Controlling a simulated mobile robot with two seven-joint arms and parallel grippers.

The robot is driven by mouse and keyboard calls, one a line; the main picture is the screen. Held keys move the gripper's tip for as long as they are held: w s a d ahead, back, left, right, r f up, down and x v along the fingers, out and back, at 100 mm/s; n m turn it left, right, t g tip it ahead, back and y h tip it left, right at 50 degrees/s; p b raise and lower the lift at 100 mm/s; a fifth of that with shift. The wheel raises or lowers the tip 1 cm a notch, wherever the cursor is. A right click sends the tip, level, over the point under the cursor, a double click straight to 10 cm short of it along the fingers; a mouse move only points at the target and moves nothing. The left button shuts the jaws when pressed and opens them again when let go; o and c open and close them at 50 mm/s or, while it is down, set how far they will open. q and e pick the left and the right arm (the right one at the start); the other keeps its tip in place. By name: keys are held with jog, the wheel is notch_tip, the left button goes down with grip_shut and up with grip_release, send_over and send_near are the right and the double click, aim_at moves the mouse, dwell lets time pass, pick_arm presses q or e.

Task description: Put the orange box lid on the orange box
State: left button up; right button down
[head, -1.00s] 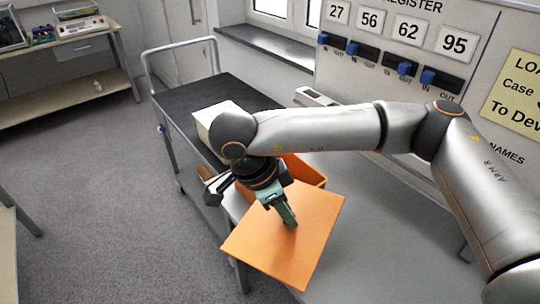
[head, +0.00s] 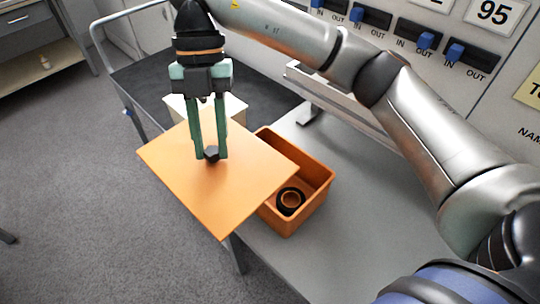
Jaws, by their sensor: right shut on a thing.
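The orange box (head: 317,189) stands open on the grey table, with a dark ring-shaped object (head: 290,200) inside. The orange box lid (head: 206,187) is a flat square panel with a small dark knob (head: 211,153) on top. My right gripper (head: 209,152) points down with its green fingers shut on the knob. The lid is held up to the left of the box, and its right part hides the box's left side from view. The lid is off to one side, not seated on the rim. My left gripper is not in view.
A white box (head: 237,107) stands behind the lid on a dark-topped cart (head: 150,75). The grey table (head: 370,215) is clear right of the box. A wall panel with blue switches (head: 425,40) stands behind the table.

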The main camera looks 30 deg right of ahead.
jog(key=shift+w+d, duration=0.1)
jog(key=w+d+f+p, duration=0.1)
jog(key=w+d+f, duration=0.2)
jog(key=d+f, duration=0.9)
jog(key=shift+w+d+f+p, duration=0.15)
jog(key=shift+d+f+p, duration=0.25)
jog(key=shift+d, duration=0.25)
jog(key=shift+f, duration=0.1)
jog(key=shift+f, duration=0.3)
jog(key=c, duration=0.6)
grip_release()
